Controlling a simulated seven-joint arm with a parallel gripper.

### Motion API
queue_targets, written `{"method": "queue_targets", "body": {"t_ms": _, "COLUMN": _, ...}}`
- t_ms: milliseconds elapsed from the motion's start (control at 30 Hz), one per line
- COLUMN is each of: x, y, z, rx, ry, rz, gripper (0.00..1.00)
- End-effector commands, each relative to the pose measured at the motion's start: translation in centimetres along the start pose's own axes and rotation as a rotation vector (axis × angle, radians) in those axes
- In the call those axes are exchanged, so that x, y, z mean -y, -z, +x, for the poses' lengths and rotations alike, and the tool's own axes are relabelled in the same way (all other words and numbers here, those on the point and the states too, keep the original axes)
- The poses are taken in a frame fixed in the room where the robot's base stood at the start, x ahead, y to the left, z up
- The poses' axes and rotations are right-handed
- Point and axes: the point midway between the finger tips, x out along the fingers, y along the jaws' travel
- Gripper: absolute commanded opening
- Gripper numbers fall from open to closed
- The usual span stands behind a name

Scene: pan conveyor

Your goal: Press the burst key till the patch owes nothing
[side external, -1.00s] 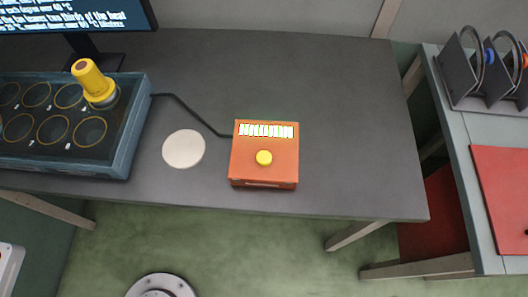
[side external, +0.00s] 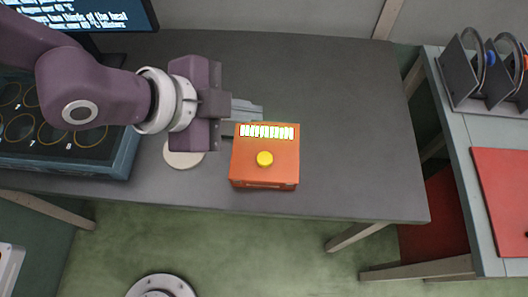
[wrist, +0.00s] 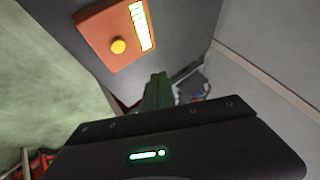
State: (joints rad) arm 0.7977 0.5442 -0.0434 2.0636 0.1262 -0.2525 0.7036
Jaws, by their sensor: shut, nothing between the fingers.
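The orange box (side external: 248,173) sits on the dark desk with a round yellow key (side external: 265,159) on its top. A lit white-green display strip (side external: 267,132) runs along the box's far edge; its marks are too small to read. My gripper (side external: 260,112) is shut and empty, just behind the box's far left corner and apart from the key. In the wrist view the box (wrist: 100,38) and yellow key (wrist: 118,46) lie to the upper left of my shut fingers (wrist: 158,80). A pale round disc (side external: 183,160) is partly hidden under my arm.
A monitor (side external: 95,15) is at the back left. The desk right of the box (side external: 360,130) is clear. A side table (side external: 480,220) with a red mat (side external: 500,190) and a rack (side external: 485,75) is at the right.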

Motion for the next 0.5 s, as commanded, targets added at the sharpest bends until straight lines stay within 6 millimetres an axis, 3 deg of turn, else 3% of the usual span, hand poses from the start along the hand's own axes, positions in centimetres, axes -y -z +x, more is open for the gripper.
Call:
{"method": "queue_targets", "body": {"t_ms": 167, "x": -1.7, "y": 1.0, "z": 1.6, "rx": -0.032, "ry": -0.015, "rz": 0.055, "gripper": 0.0}}
{"method": "queue_targets", "body": {"t_ms": 500, "x": -1.8, "y": 1.0, "z": 1.7, "rx": -0.034, "ry": -0.015, "rz": 0.057, "gripper": 0.0}}
